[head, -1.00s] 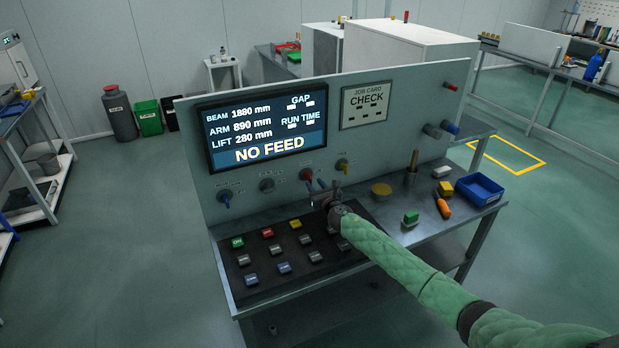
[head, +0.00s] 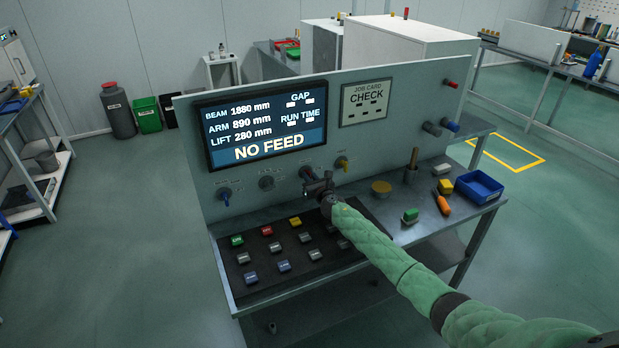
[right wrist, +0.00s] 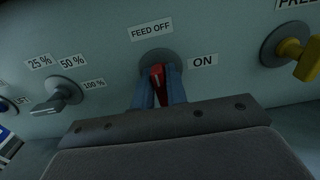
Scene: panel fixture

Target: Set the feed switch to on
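The feed switch (right wrist: 158,78) is a red knob on a round grey base, with the label FEED OFF above it and ON to its right. Its handle stands close to upright, its white-marked end toward FEED OFF. My right gripper (right wrist: 160,88) has a blue finger on each side of the red handle, and the handle fills the narrow gap between them. In the head view my right gripper (head: 317,184) is at the panel, and its fingertips are hard to make out. The display (head: 262,127) reads NO FEED. My left gripper is not in view.
A grey selector knob (right wrist: 57,100) sits left of the switch and a yellow knob (right wrist: 295,52) right of it. Several coloured buttons lie on a dark pad (head: 237,292) below. A blue bin (head: 479,187) and small loose items stand on the bench to the right.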

